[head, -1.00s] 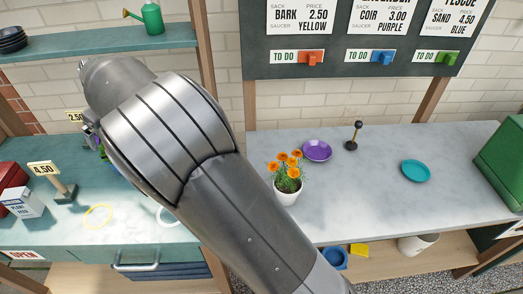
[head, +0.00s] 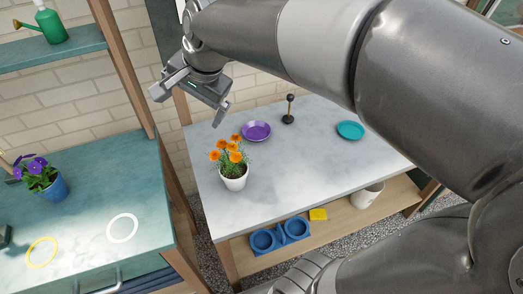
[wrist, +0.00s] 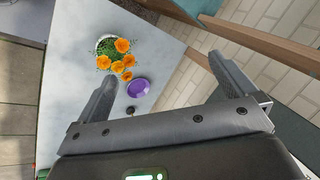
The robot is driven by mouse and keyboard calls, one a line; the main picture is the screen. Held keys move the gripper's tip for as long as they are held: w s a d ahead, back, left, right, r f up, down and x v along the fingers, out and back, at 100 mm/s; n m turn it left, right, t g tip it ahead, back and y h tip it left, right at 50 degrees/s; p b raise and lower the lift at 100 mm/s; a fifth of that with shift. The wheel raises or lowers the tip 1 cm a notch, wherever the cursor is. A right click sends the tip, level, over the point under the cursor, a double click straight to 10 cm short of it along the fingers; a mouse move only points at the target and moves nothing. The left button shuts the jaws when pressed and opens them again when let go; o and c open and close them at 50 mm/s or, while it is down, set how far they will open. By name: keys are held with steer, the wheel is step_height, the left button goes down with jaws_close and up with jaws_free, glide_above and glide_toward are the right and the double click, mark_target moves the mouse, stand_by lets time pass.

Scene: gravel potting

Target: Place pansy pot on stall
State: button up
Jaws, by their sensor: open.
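The pansy pot (head: 52,187), a blue pot with purple flowers, stands upright on the teal stall counter (head: 90,185) at the left in the head view. It is behind the white and yellow rings, outside both. My gripper (head: 190,104) is open and empty, raised in the air to the right of the pansy pot and well apart from it. In the wrist view its two fingers (wrist: 162,72) are spread with nothing between them. The pansy pot is not seen in the wrist view.
A yellow ring (head: 41,252) and a white ring (head: 122,228) lie on the stall. The marble table (head: 300,170) holds an orange-flowered white pot (head: 234,182), a purple saucer (head: 257,131), a teal saucer (head: 350,130) and a black-knobbed tool (head: 289,110). A wooden post separates the counters.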

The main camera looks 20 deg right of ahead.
steer(key=s+d+f+n+h, duration=0.1)
steer(key=s+d+f+n, duration=0.1)
steer(key=s+d+n, duration=0.2)
steer(key=s+d+f+n+t+h, duration=0.1)
steer(key=s+d+n, duration=0.3)
steer(key=s, duration=0.6)
steer(key=shift+s+d+f+n+h, duration=0.15)
steer(key=shift+d+f+n+h, duration=0.2)
steer(key=shift+d+f, duration=0.65)
